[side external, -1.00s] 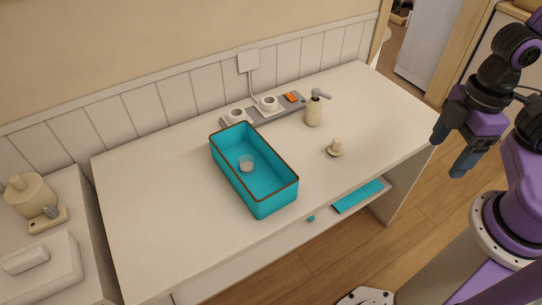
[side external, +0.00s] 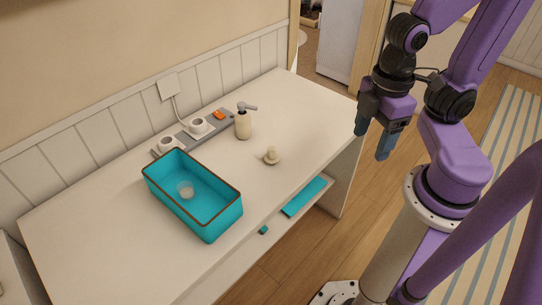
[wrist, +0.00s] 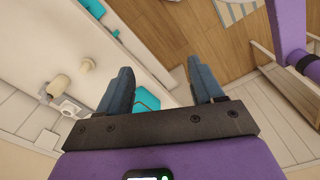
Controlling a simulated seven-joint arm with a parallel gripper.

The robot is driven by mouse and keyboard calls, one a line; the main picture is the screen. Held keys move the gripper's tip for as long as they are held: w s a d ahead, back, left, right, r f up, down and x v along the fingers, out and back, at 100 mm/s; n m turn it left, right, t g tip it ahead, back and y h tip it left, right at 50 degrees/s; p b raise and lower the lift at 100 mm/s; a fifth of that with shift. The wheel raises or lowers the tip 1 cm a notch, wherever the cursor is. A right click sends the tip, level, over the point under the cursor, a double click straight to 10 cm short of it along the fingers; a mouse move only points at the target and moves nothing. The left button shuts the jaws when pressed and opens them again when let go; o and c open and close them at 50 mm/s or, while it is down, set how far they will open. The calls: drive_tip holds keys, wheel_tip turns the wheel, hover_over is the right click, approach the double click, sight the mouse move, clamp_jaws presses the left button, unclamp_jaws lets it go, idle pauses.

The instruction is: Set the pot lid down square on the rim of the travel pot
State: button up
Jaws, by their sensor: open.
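The pot lid (side external: 271,156) is a cream disc with a knob, lying on the white desk to the right of the basket and apart from the pot. A small cream knobbed shape in the wrist view (wrist: 88,64) looks like the lid. My gripper (side external: 372,142) is open and empty, up to the right of the lid and beyond the desk's right end. Its two spread fingers show in the wrist view (wrist: 159,70).
A grey power strip (side external: 210,134) with white plugs and an orange switch runs behind the basket. A teal bar (side external: 304,196) lies in the recess below the desk top. The desk's right side is clear.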

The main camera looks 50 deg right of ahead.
drive_tip(key=m, duration=2.9)
hover_over(272, 148)
wheel_tip(272, 148, down, 11)
wheel_tip(272, 148, down, 11)
drive_tip(key=shift+w+d+f, duration=0.1)
drive_tip(key=shift+w+f, duration=0.05)
drive_tip(key=shift+f, duration=2.65)
drive_tip(key=c, duration=0.8)
